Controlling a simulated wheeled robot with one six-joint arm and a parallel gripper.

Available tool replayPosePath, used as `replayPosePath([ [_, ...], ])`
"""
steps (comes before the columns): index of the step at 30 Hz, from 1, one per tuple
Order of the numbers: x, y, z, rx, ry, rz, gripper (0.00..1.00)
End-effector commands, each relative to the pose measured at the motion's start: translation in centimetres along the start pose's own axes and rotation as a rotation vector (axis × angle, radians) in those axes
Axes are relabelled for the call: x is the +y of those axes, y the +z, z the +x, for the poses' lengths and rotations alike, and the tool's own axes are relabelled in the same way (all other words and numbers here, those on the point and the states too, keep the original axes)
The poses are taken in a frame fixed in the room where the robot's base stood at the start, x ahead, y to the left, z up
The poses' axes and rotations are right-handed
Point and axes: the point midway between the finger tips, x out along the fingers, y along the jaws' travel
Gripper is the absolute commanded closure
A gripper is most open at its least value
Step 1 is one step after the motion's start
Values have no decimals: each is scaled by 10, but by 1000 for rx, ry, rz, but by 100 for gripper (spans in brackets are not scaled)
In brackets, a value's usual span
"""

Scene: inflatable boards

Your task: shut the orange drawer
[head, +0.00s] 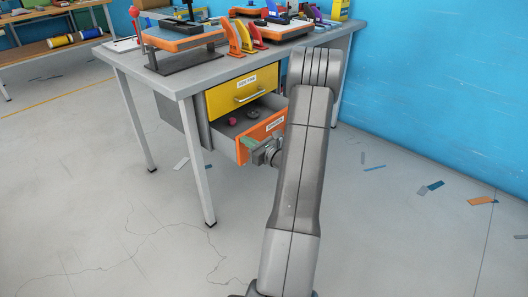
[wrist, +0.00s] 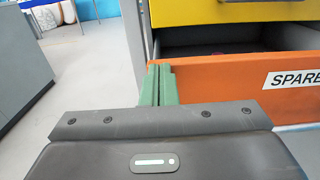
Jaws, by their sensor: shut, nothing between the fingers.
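The orange drawer (head: 264,134) is pulled out below the yellow drawer (head: 236,95) under the grey workbench. A few small dark and red items lie inside it. In the wrist view the orange drawer front (wrist: 235,98) carries a white label reading "SPARE", cut off by the frame edge. My gripper (head: 250,143) has green fingers, shut and empty, at the left part of the drawer front. In the wrist view the fingers (wrist: 158,82) overlap the left end of the front. I cannot tell whether they touch it. My arm hides the right end of the drawer in the head view.
The workbench (head: 176,77) holds an orange-topped device (head: 184,40), coloured stands and tools. Its front leg (head: 197,165) stands left of the drawer. Open floor with scattered scraps lies right of my arm, beside a blue wall (head: 430,90).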

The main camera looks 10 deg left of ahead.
Motion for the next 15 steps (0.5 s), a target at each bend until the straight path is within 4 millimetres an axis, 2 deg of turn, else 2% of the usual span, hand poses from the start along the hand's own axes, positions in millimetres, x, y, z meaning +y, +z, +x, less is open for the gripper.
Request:
replayPosePath([
  [1,1,-2,15,-1,5,-3,100],
  [6,1,-1,56,-1,4,-3,100],
  [15,0,-1,103,-1,2,0,100],
])
